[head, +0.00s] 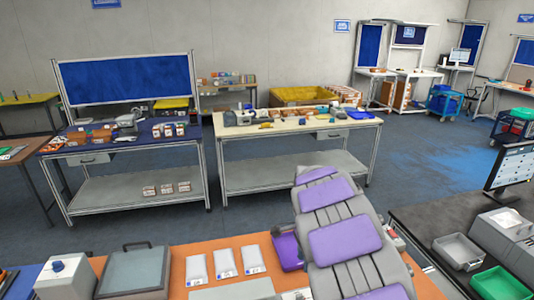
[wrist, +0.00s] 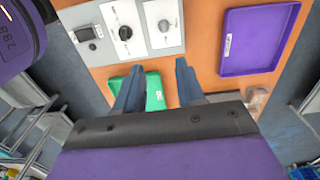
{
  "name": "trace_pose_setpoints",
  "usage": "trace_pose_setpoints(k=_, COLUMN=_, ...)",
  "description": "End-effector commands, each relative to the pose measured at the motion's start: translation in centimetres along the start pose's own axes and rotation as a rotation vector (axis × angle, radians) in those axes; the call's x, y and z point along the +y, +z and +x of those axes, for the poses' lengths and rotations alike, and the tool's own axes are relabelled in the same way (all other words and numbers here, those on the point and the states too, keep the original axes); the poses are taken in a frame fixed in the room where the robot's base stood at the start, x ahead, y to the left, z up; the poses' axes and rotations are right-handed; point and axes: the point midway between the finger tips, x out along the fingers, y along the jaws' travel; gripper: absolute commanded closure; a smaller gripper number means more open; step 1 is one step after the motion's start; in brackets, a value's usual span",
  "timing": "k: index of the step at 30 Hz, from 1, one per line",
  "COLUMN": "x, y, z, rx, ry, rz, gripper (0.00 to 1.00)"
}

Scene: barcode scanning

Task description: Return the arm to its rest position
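My gripper (wrist: 159,65) shows in the wrist view. Its two blue-grey fingers are apart, with nothing seen held between them. It hangs above an orange work surface (wrist: 200,62), and the left finger overlaps a green tray (wrist: 154,92) lying beyond it. In the head view a grey and purple part of my own body stands large at the centre right, over the orange table (head: 178,262). The gripper's fingers cannot be made out in the head view.
A purple tray (wrist: 257,38) lies right of the fingers. In the head view, white packets (head: 225,262) lie beside my body. A dark counter with a monitor (head: 511,167) is at the right. Open floor lies behind.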

Motion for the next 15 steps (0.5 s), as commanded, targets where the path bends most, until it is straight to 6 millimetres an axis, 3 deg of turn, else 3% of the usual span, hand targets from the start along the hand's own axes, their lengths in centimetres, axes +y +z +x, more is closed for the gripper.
trace_pose_setpoints(k=7, x=6.5, y=-0.3, z=-2.7, rx=0.022, ry=0.020, rz=-0.175, gripper=0.62)
trace_pose_setpoints(k=15, x=14.9, y=0.9, z=-4.3, rx=0.004, ry=0.051, rz=-0.430, gripper=0.62)
